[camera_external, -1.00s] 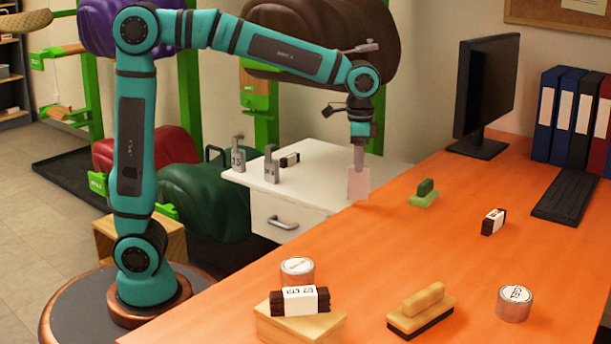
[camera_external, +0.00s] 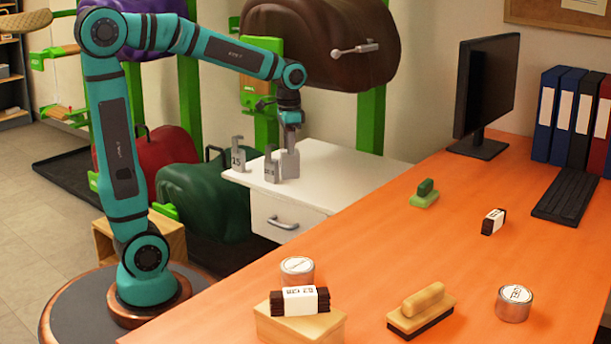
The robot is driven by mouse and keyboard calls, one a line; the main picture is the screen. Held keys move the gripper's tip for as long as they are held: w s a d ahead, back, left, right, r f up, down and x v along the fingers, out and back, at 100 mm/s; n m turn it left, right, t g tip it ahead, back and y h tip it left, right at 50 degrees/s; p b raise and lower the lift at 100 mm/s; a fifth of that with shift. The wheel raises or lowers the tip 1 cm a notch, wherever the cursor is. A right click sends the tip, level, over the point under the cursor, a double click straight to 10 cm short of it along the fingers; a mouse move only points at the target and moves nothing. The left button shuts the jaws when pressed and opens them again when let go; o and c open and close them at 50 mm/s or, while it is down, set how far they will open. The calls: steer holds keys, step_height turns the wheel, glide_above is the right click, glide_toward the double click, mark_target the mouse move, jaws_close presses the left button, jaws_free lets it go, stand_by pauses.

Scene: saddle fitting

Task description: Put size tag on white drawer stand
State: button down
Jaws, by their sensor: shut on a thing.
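The white drawer stand (camera_external: 330,178) stands beyond the orange table, with a grey handle on its drawer front. My gripper (camera_external: 290,148) points down over the stand's top. It is shut on a plain grey piece, which appears to be the size tag (camera_external: 290,164). The tag is upright, and its lower edge is at or just above the white top; I cannot tell if it touches. Two other grey hook-shaped tags stand on the top to the left, one marked 15 (camera_external: 238,158) and another (camera_external: 271,168) close beside the held one.
The stand's top is clear to the right of my gripper. A brown saddle (camera_external: 320,45) hangs behind.

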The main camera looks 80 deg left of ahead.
steer(key=s+a+f+n, duration=0.1)
steer(key=s+a+n, duration=0.2)
steer(key=s+a, duration=0.65)
steer(key=s+a+n, duration=0.2)
steer(key=s+a, duration=0.5)
steer(key=s, duration=0.5)
steer(key=w+a+f+n, duration=0.1)
steer(key=w+a, duration=0.4)
steer(key=a, duration=0.6)
steer(key=w+a+f+n, duration=0.15)
steer(key=w+a, duration=0.25)
steer(key=a, duration=0.7)
step_height(320, 180, down, 10)
steer(key=shift+w, duration=0.15)
steer(key=shift+f, duration=0.35)
